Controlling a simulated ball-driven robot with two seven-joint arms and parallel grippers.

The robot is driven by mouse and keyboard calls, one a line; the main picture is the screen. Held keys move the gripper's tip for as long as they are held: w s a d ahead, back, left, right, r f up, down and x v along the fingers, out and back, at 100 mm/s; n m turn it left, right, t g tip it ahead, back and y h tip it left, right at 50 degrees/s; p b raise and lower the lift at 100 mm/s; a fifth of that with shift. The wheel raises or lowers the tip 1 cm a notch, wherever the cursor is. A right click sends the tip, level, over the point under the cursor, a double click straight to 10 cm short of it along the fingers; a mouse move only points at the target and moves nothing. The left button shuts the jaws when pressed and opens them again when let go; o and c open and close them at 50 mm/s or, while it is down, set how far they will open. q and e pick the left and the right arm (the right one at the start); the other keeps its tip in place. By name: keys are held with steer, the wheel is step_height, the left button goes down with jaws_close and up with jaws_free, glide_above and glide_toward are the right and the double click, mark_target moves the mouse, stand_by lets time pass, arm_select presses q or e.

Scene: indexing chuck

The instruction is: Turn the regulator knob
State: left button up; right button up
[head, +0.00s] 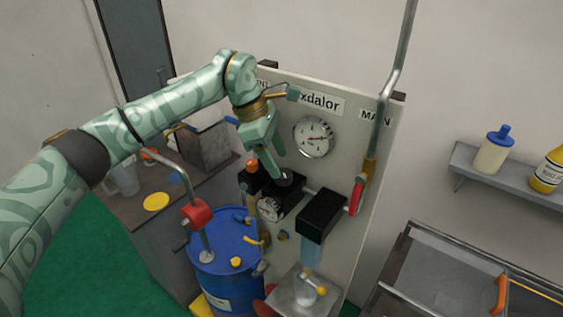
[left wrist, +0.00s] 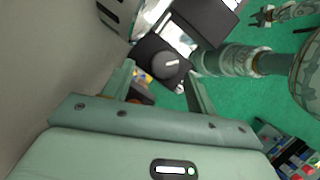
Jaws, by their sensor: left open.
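The regulator knob (head: 284,178) is a dark round knob on top of a black block on the upright panel. In the left wrist view the knob (left wrist: 165,66) is grey with a pale line across its face. My left gripper (head: 275,163) points down, just above the knob, its near finger partly hiding it. In the left wrist view the open fingers (left wrist: 158,77) stand on either side of the knob, with nothing gripped. Whether they touch it cannot be told. A small claw-like end at the upper right of the wrist view looks like my right gripper (left wrist: 262,17).
A round gauge (head: 313,137) is above the knob on the panel (head: 355,150). A second black block (head: 320,214) and a red-handled lever (head: 356,196) are to the right. A blue drum (head: 225,275) stands below left. A metal pipe rises at the right.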

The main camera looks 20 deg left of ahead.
mark_target(282, 172)
arm_select(q)
steer(key=shift+x, duration=1.15)
steer(key=shift+s+d+f+p, duration=0.1)
steer(key=shift+s+f+p, duration=0.1)
steer(key=shift+s+p, duration=0.15)
steer(key=shift+s+f, duration=0.1)
steer(key=shift+s, duration=0.05)
steer(key=shift+d, duration=0.1)
steer(key=shift+w+f, duration=0.1)
steer(key=shift+w, duration=0.15)
steer(key=c, duration=1)
arm_select(e)
steer(key=shift+w+a+r, duration=0.2)
steer(key=shift+w+r, duration=0.3)
steer(key=shift+w, duration=0.2)
